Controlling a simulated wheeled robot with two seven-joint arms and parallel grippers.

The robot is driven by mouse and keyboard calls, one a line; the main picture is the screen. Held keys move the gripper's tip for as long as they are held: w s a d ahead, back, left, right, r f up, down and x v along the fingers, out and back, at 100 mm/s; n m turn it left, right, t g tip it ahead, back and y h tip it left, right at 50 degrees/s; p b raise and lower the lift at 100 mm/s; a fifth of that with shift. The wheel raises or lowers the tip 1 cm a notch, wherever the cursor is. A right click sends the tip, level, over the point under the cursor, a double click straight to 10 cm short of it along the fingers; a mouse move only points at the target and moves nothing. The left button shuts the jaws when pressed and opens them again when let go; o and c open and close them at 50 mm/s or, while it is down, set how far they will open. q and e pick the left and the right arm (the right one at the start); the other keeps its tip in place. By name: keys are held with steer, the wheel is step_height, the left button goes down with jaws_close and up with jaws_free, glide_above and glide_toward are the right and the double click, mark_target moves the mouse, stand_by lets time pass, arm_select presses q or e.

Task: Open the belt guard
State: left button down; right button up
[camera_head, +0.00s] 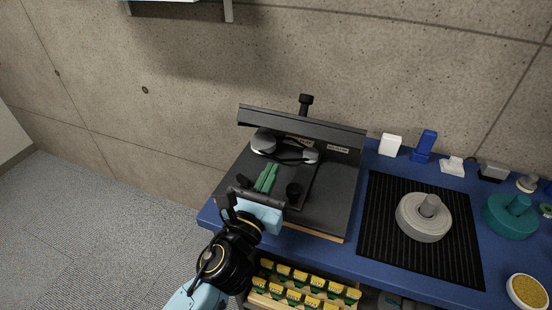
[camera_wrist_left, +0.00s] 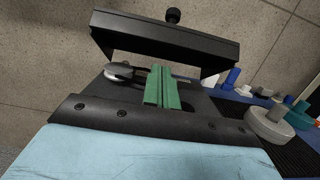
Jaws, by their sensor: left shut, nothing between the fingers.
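The belt guard (camera_head: 300,127) is a long dark grey cover with a black knob (camera_head: 306,103) at the back of the machine. It stands raised and tilted up, with the pulleys (camera_head: 263,142) and black belt (camera_head: 288,158) exposed below its front edge. It also shows in the left wrist view (camera_wrist_left: 165,42), across the top. My left gripper (camera_head: 266,178) has green fingers, shut together and empty. It is in front of the raised guard, over the machine's dark base (camera_head: 338,200), and appears apart from the guard. My right gripper is not in view.
A grey lap (camera_head: 424,217) lies on a black ribbed mat (camera_head: 380,245) to the right. A teal lap (camera_head: 511,216), a yellow-filled bowl (camera_head: 527,291) and small blocks stand farther right on the blue bench (camera_head: 390,281). An open drawer below holds several yellow-green pieces (camera_head: 300,285).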

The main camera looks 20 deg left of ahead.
arm_select(q)
steer(key=w+r, duration=0.1)
steer(key=w, duration=0.7)
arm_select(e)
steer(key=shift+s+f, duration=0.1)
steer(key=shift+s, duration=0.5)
arm_select(q)
steer(key=shift+d+r, duration=0.1)
steer(key=shift+r, duration=0.05)
